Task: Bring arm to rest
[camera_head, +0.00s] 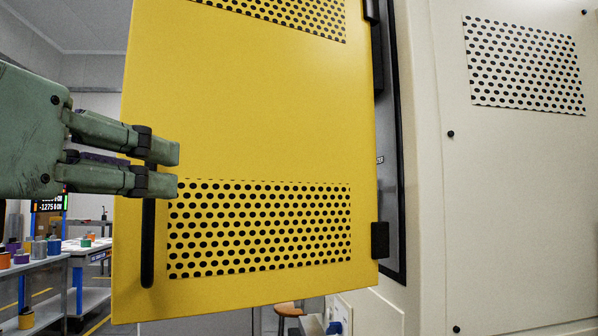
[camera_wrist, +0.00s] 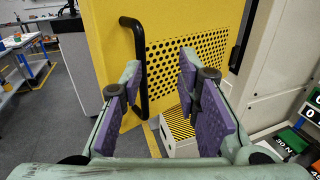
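My green gripper (camera_head: 177,169) is at the left of the head view, in front of the yellow door (camera_head: 250,110). In the wrist view its two fingers with purple pads (camera_wrist: 160,68) stand wide apart with nothing gripped between them. The door's black vertical handle (camera_head: 148,240) passes behind the fingers in the head view. In the wrist view the handle (camera_wrist: 141,65) shows beyond the left fingertip, close to it. I cannot tell whether they touch. The door stands open on its right-hand hinges, with a dark gap behind.
A white cabinet (camera_head: 520,200) with a vent fills the right. Shelves with coloured cans (camera_head: 40,250) stand at the far left. A yellow-black striped box (camera_wrist: 180,128) lies low ahead. Dark weight-like blocks (camera_wrist: 290,140) sit at right. Grey floor (camera_wrist: 50,130) is open at left.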

